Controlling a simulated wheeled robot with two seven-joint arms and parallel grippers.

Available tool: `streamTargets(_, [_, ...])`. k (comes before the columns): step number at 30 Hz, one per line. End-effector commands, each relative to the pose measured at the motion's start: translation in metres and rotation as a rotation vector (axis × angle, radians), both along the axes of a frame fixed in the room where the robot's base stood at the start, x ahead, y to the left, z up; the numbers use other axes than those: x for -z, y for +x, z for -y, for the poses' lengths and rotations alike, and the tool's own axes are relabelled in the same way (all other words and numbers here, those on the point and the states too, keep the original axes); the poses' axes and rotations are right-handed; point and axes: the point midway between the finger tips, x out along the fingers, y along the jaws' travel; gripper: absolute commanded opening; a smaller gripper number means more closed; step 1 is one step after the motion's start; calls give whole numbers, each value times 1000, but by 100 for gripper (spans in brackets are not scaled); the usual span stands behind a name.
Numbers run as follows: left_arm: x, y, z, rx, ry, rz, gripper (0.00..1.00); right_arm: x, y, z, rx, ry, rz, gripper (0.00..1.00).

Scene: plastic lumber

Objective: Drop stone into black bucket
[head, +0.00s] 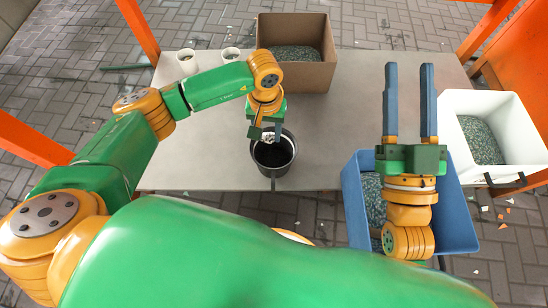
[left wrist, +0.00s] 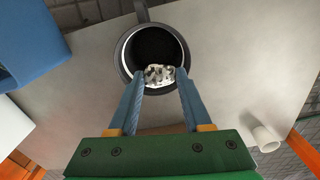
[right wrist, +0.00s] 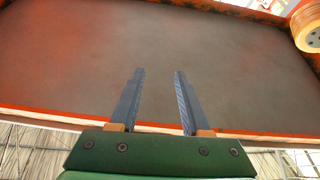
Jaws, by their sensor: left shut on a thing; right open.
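The black bucket (head: 273,170) stands on the grey table near its front edge, its mouth facing up. It also shows in the left wrist view (left wrist: 124,62), with a dark inside. The stone shows small in the head view (head: 268,138). How far it is above the rim I cannot tell. My right gripper (head: 410,75) is open and empty over the right side of the table.
A cardboard box (head: 310,75) with greenish granules stands at the back of the table (head: 335,130). A blue bin (head: 354,200) and a white bin (head: 520,135) with similar granules are at the right. White pipe pieces (head: 187,62) stand at the back left.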

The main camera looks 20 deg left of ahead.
Motion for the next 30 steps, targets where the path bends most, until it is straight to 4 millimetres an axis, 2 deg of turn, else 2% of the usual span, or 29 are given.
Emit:
streamTargets(7, [9, 0, 0, 0, -1, -1, 0, -29, -20, 0, -17, 44, 185, 47])
streamTargets(18, [10, 0, 0, 0, 0, -1, 0, -36, -25, 0, -21, 53, 225, 47])
streamTargets(19, [10, 0, 0, 0, 0, -1, 57, -36, -25, 0, -21, 53, 225, 47])
streamTargets(22, [10, 0, 0, 0, 0, -1, 84, -36, -25, 0, -20, 53, 224, 47])
streamTargets(30, [9, 0, 0, 0, 0, -1, 84, -36, -25, 0, -20, 53, 222, 47])
